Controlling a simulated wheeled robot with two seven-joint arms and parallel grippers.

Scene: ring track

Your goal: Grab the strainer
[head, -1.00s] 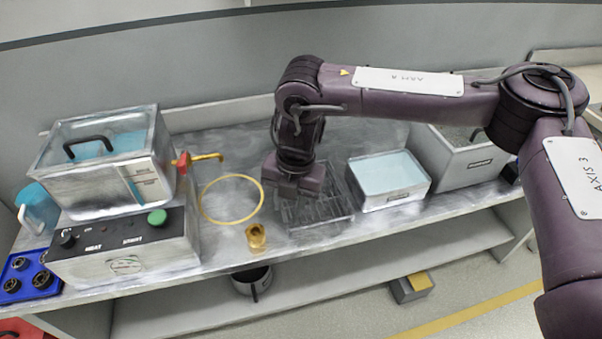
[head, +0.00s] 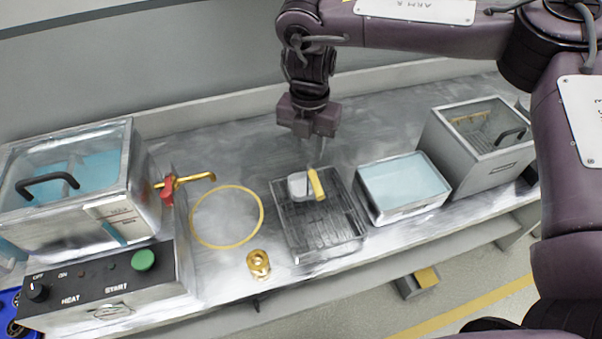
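A wire basket-like tray (head: 345,232) stands on the metal bench below my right gripper. On it lies a small pale grey piece with a yellow bar (head: 317,186), which looks like a handle. I cannot tell for sure which of these is the strainer. My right gripper (head: 311,148) points down, above and behind the yellow bar, and appears apart from it. Its fingers are small and dark, so their opening is unclear. No held object shows. My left gripper is not in view.
A water-filled tray (head: 405,187) and a lidded grey box (head: 478,155) stand to the right. A gold ring (head: 197,229) and small brass part (head: 258,264) lie left. Farther left are a red-handled tap (head: 168,189), a lidded tank (head: 70,185) and a heater unit (head: 115,290).

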